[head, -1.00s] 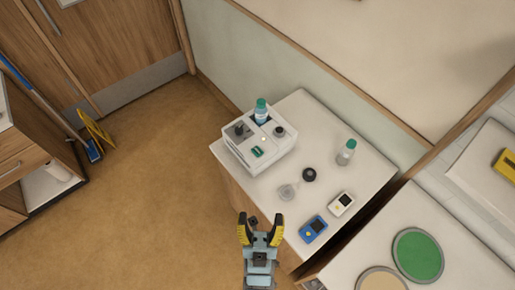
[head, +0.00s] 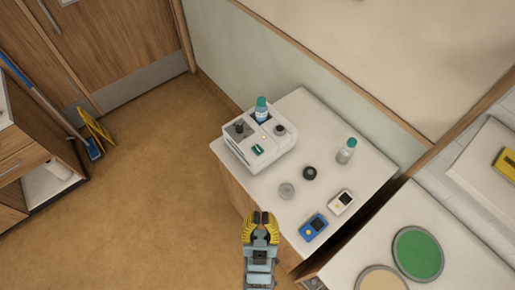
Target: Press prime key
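A white machine (head: 262,142) stands at the back left of the bedside cabinet top. A bottle with a teal cap (head: 262,108) stands upright in it. On its top are a dark knob (head: 239,127), a second round dark part (head: 279,130), a small yellowish key or light (head: 264,137) and a green-framed display (head: 257,150). Any lettering is too small to read, so I cannot tell which part is the prime key. My gripper (head: 261,216), with yellow and black fingers, is at the cabinet's front edge, apart from the machine. Its fingers are together with nothing visible between them.
On the cabinet top (head: 311,107) are a teal-capped bottle (head: 346,151), a black round cap (head: 309,173), a clear round dish (head: 287,190), a blue device (head: 313,228) and a white device (head: 341,202). A green disc (head: 418,254) lies on the surface at right.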

